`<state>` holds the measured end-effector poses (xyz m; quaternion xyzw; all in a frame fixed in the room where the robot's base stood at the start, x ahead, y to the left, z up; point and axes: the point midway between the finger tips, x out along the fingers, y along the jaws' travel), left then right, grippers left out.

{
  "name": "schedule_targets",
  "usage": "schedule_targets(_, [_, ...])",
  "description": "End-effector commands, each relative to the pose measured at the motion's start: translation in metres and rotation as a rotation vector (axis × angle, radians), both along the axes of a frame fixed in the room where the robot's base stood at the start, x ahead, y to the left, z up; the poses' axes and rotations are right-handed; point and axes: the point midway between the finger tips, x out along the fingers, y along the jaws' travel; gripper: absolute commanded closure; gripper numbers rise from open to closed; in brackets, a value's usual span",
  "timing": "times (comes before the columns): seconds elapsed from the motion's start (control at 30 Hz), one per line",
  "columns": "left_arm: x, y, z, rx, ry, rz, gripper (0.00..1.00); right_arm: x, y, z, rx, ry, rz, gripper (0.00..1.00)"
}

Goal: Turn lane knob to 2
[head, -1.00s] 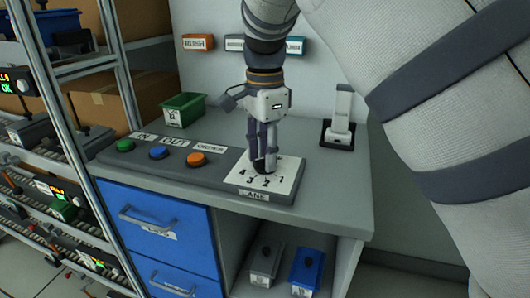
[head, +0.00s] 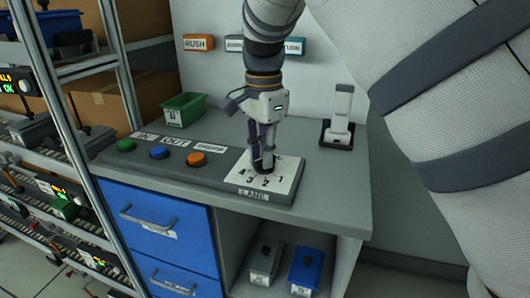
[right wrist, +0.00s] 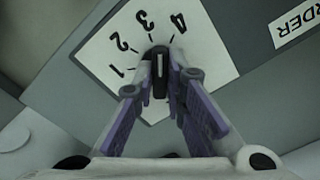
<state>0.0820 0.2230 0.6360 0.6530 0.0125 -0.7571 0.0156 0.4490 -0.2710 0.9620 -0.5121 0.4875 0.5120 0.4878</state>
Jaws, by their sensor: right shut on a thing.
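The black lane knob (right wrist: 160,68) stands on a white dial plate (right wrist: 105,42) printed 1 to 4. In the right wrist view its pale line points up, roughly between 3 and 4; I cannot tell exactly which tick it meets. My right gripper (right wrist: 161,84) is shut on the knob, one finger on each side. In the head view the right gripper (head: 263,168) comes down from above onto the dial plate (head: 286,180), and its fingers hide most of the knob. My left gripper is not in view.
Green, blue and orange buttons (head: 196,159) sit left of the dial on the same grey panel. A green bin (head: 184,110) stands behind them. A scanner-like device in a black stand (head: 338,133) is at the right. Shelving (head: 118,70) rises at the left.

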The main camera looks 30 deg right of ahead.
Motion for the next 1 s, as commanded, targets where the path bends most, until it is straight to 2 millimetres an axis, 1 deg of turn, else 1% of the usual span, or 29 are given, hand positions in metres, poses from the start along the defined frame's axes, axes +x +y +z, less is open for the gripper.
schedule_targets(0.03, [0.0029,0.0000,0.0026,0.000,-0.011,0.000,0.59,-0.0007,-0.0001,0.0026,0.002,-0.004,0.031,1.00])
schedule_targets(0.2, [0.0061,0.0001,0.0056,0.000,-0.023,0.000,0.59,-0.0006,0.0000,0.0016,0.002,-0.003,0.184,1.00])
schedule_targets(0.7, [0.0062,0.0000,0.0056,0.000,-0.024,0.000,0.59,-0.0010,-0.0006,0.0000,0.001,0.000,0.651,1.00])
schedule_targets(1.0, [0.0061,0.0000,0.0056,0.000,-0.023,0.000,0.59,-0.0013,-0.0009,-0.0003,0.001,0.000,0.864,1.00])
